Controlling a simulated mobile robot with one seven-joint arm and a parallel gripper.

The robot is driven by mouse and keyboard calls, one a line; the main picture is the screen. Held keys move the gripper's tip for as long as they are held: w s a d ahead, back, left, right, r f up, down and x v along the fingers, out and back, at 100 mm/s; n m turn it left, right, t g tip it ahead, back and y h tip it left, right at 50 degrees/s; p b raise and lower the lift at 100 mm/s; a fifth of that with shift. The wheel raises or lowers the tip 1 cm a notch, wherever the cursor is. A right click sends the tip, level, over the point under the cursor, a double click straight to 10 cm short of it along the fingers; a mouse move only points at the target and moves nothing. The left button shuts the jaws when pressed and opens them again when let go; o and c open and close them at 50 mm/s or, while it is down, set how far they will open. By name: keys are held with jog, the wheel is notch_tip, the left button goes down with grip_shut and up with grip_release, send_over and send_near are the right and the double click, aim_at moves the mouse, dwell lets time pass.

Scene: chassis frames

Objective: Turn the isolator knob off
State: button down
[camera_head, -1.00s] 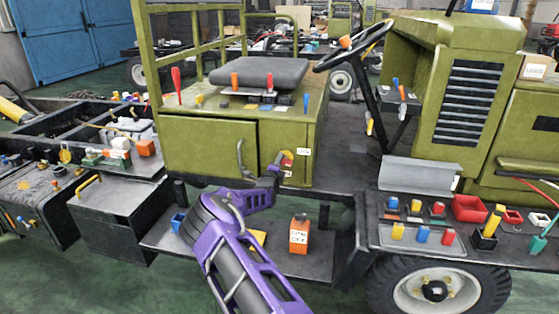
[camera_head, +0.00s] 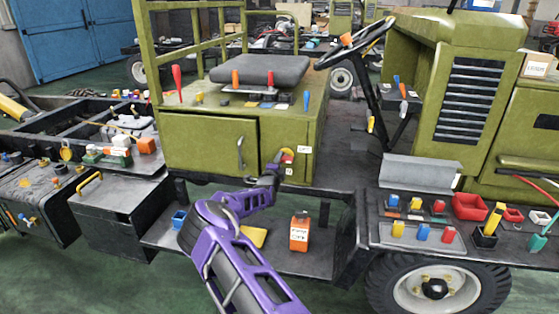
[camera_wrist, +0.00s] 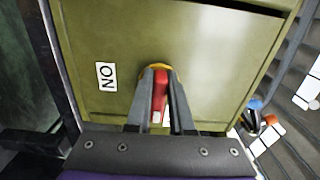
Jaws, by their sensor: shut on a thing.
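The isolator knob is red on a round yellow base, on the side of the olive seat box. In the wrist view the red knob (camera_wrist: 159,92) stands between my two dark fingers, its grip running lengthwise between them, with part of the yellow base showing above. My gripper (camera_wrist: 160,98) is shut on it.
The olive seat box (camera_head: 205,145) has a door handle (camera_head: 240,152) left of the knob. An orange box (camera_head: 299,233) and a yellow piece (camera_head: 253,236) lie on the low step below. A steering wheel (camera_head: 352,46) is up to the right.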

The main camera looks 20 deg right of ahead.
jog(key=c, duration=0.8)
grip_release()
jog(key=p+v, duration=0.2)
jog(key=v, duration=1.5)
jog(key=shift+s+a, duration=0.2)
